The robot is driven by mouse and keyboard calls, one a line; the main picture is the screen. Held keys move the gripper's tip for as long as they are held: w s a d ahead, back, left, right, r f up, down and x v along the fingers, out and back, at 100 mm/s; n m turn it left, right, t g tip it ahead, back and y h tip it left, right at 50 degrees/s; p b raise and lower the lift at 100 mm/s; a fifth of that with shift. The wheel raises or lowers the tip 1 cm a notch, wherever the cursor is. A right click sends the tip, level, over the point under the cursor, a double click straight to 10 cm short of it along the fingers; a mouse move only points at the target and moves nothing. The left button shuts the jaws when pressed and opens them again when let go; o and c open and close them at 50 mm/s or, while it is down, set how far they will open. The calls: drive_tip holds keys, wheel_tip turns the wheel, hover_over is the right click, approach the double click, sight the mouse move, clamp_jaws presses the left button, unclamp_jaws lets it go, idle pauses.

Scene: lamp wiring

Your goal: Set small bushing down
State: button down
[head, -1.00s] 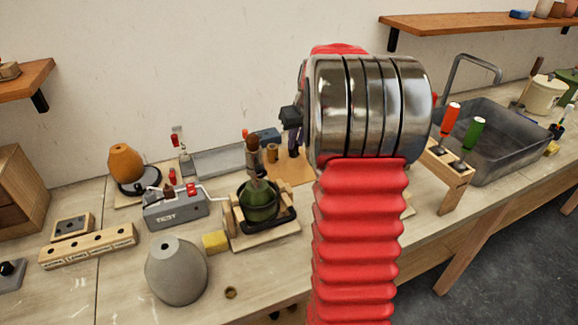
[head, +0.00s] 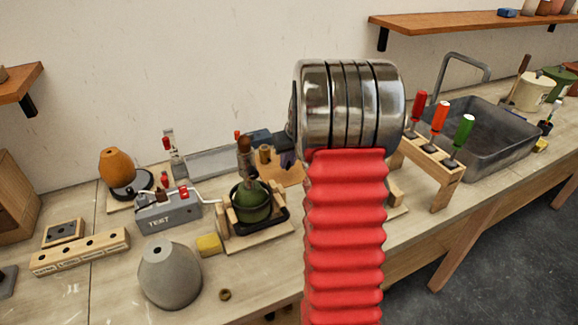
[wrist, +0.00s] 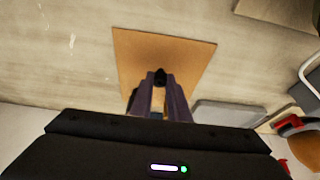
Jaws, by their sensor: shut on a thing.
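My gripper (wrist: 159,82) shows in the wrist view with its purple fingers nearly together, shut on a small dark piece (wrist: 160,77) at the tips, which I take for the small bushing. The fingers mostly hide it. Behind the tips lies a tan mat (wrist: 190,52); whether the piece touches the mat I cannot tell. In the head view, my gripper (head: 288,160) points down over the mat (head: 289,178), partly hidden by my arm, and the held piece cannot be made out. A small brass cylinder (head: 264,154) stands just left of the fingers.
A green lamp body in a wooden cradle (head: 252,207) stands left of the mat. A grey tray (head: 208,162) lies behind it, a test box (head: 168,209) further left. A screwdriver rack (head: 432,162) stands right.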

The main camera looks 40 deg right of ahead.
drive_tip(key=shift+f, duration=1.15)
drive_tip(key=shift+f, duration=0.1)
drive_tip(key=c, duration=1.7)
unclamp_jaws()
drive_tip(key=v, duration=1.2)
